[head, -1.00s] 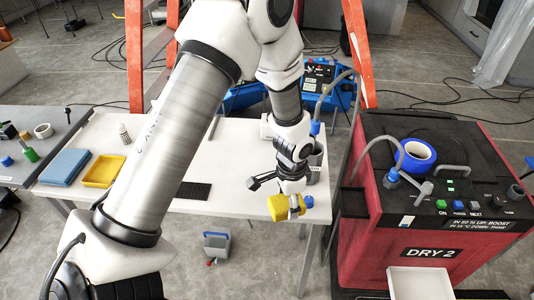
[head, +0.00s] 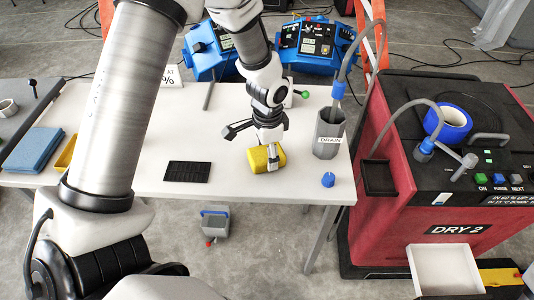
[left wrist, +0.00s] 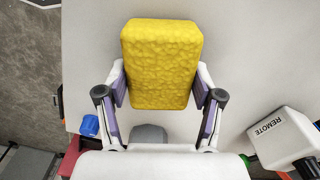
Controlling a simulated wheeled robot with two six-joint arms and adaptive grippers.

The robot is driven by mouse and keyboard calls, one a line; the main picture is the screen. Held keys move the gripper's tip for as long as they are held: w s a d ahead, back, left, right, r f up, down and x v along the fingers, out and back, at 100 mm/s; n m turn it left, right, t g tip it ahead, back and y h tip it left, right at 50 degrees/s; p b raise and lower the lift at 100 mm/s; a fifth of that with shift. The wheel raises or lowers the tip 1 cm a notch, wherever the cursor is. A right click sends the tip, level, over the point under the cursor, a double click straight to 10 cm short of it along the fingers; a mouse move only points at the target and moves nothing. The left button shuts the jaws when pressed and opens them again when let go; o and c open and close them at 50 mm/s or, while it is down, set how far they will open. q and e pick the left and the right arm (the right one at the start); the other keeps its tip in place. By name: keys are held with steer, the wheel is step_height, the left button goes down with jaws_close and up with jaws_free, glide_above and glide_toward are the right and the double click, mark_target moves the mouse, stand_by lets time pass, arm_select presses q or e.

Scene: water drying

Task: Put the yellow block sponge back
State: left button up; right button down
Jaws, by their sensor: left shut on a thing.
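The yellow block sponge (head: 257,159) is held over the front middle of the white table, between a black pad and the drain container. It fills the upper middle of the left wrist view (left wrist: 160,65). My left gripper (head: 272,157) is shut on the sponge, with one finger pad on each side of it in the left wrist view. I cannot tell how far the sponge is above the table. A yellow tray (head: 66,153) at the table's left is mostly hidden behind my left arm. My right gripper is not in view.
The black pad (head: 187,172) lies left of the sponge. The grey drain container (head: 329,135) and a blue knob-like piece (head: 328,180) stand to the right. A blue block (head: 34,150) lies at the far left. A red drying machine (head: 400,200) stands beyond the table's right edge.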

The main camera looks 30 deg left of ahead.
mark_target(266, 153)
arm_select(q)
steer(key=o, duration=1.1)
steer(key=shift+s+a, duration=0.1)
steer(key=shift+a, duration=0.05)
steer(key=shift+s+r, duration=0.1)
steer(key=shift+r, duration=0.35)
step_height(266, 153, up, 11)
steer(key=shift+r, duration=0.2)
